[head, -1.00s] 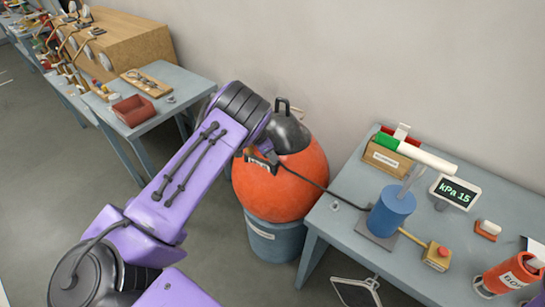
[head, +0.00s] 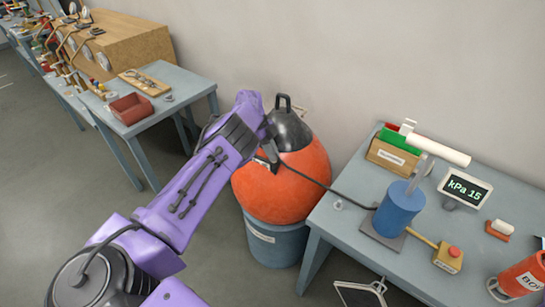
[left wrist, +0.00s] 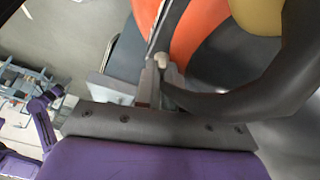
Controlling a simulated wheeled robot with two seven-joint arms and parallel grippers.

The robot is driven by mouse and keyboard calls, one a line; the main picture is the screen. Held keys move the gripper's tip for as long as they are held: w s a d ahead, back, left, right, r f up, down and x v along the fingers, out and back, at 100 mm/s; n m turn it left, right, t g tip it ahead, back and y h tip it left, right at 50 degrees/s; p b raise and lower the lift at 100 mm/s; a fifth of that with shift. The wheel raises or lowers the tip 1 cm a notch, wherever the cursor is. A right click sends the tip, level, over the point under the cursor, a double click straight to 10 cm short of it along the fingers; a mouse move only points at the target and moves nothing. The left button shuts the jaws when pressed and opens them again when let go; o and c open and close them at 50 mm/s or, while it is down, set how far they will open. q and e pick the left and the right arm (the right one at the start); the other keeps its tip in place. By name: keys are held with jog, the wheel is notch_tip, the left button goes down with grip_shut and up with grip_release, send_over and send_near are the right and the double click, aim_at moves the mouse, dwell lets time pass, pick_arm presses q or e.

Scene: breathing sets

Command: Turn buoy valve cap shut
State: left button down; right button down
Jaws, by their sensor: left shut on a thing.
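The orange buoy (head: 300,185) with a black top and loop handle (head: 284,115) sits upright in a blue-grey bucket (head: 275,243). My left gripper (head: 268,160) is at the buoy's upper left side, where a black hose (head: 318,182) meets it. In the left wrist view, the gripper (left wrist: 160,72) is shut on a small pale valve cap (left wrist: 162,59) close to the orange surface (left wrist: 198,28). The fingers hide part of the cap, and I cannot see how far it is turned. My right gripper is not in view.
The hose crosses from buoy to pump.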

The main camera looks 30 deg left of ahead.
pick_arm(q)
jog(key=shift+m+g+b, duration=0.4)
jog(key=shift+m+b, duration=0.25)
jog(key=shift+m, duration=0.35)
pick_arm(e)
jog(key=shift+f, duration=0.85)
